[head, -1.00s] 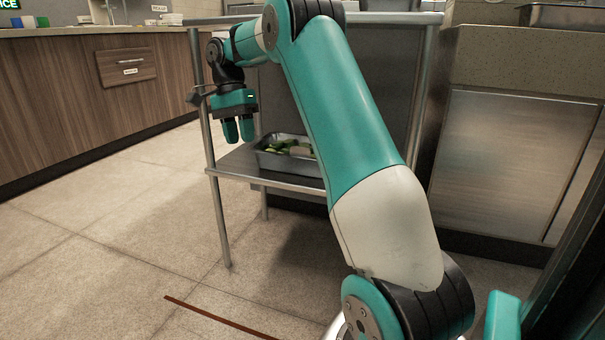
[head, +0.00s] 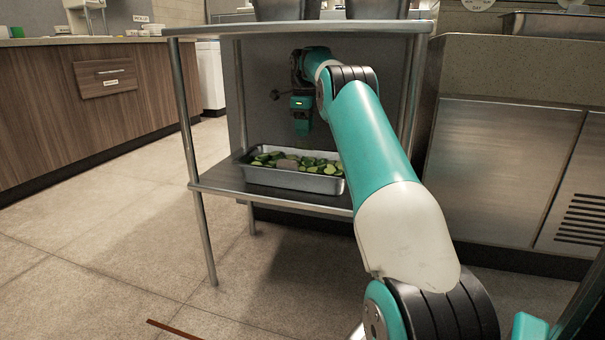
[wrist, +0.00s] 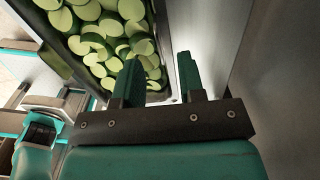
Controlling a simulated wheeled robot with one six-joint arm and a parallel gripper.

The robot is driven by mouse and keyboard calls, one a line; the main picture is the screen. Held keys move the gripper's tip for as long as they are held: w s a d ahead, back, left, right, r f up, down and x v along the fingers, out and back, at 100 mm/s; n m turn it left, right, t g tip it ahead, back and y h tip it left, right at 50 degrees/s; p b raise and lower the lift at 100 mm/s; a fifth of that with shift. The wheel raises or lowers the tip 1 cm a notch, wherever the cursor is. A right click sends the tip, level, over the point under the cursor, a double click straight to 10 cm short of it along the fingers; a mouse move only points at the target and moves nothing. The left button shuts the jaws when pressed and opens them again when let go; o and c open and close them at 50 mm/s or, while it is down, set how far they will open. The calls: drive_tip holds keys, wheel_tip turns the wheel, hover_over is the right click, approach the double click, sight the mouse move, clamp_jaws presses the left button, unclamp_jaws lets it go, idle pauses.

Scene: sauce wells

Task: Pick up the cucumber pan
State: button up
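The cucumber pan (head: 292,180) is a silver metal pan filled with green cucumber pieces. It rests on the lower shelf of a metal table. In the wrist view the pan's cucumber pieces (wrist: 105,35) fill the upper left, and the pan's near corner lies by my fingers. My gripper (head: 302,130) is under the table top, above the back part of the pan, pointing down. In the wrist view my gripper (wrist: 160,80) has its two fingers apart with nothing held between them. One finger overlaps the pan's contents in view; the other is beyond its edge.
The table top (head: 300,27) is close above my arm and holds dark containers. The lower shelf (head: 225,178) has bare room left of the pan. Table legs (head: 190,130) stand at the sides. A wooden counter (head: 60,110) is at left, a steel cabinet (head: 500,150) at right.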

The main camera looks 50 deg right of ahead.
sight(304, 150)
wheel_tip(304, 150, down, 7)
drive_tip(key=b, duration=0.5)
drive_tip(key=shift+s+r, duration=0.1)
drive_tip(key=shift+r, duration=0.15)
clamp_jaws()
